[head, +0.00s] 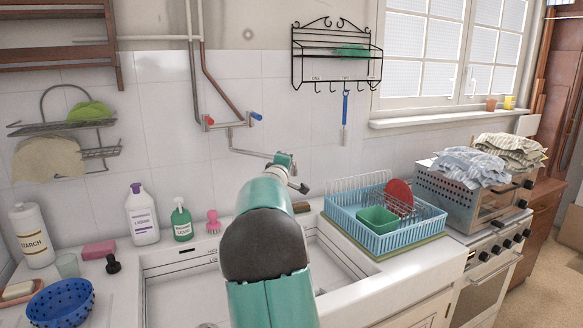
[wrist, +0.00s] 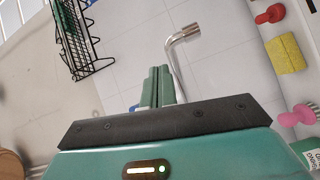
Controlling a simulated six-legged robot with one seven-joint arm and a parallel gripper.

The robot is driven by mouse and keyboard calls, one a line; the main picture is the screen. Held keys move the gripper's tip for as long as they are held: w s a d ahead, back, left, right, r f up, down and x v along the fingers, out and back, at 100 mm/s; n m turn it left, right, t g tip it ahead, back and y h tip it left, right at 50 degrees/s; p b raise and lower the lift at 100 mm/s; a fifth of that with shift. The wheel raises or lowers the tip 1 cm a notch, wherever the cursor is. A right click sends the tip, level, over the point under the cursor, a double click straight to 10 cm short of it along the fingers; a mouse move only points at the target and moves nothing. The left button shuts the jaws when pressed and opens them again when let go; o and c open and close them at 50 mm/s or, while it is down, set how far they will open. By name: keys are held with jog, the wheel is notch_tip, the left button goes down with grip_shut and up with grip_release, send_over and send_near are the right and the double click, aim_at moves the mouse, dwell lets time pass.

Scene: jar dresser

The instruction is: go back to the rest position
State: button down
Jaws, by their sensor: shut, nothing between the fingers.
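My arm reaches forward over the sink from the bottom middle of the head view, its green links hiding part of the basin. My gripper (wrist: 157,88) is in the wrist view, its two green fingers shut together with nothing between them. In the head view only a small part of my gripper (head: 284,160) shows, near the tap pipe. The metal tap spout (wrist: 182,36) is just beyond the fingertips in the wrist view; I cannot tell whether they touch.
The white sink (head: 180,290) lies below my arm. A black wire shelf (head: 335,72) hangs on the wall. The air between has room.

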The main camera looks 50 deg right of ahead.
jog(key=shift+s, duration=1)
jog(key=shift+a, duration=0.1)
jog(key=s+a+r+m+g+y, duration=0.1)
jog(key=s+a+m, duration=0.2)
jog(key=a, duration=0.8)
jog(key=s+a+r+m+g+y, duration=0.1)
jog(key=s+a+m+y, duration=0.15)
jog(key=a, duration=0.75)
jog(key=s+a+f+y, duration=0.4)
jog(key=s+a+f, duration=0.1)
jog(key=a, duration=0.7)
jog(key=s+a+f+n+y, duration=0.1)
jog(key=s+a+f+y, duration=0.3)
jog(key=s+a, duration=0.4)
jog(key=s+a+f+n+y, duration=0.1)
jog(key=s+a+f+y, duration=0.3)
jog(key=a, duration=1.3)
jog(key=shift+s+a+f+g, duration=0.2)
jog(key=shift+s+f+g, duration=0.1)
jog(key=shift+s+f, duration=0.7)
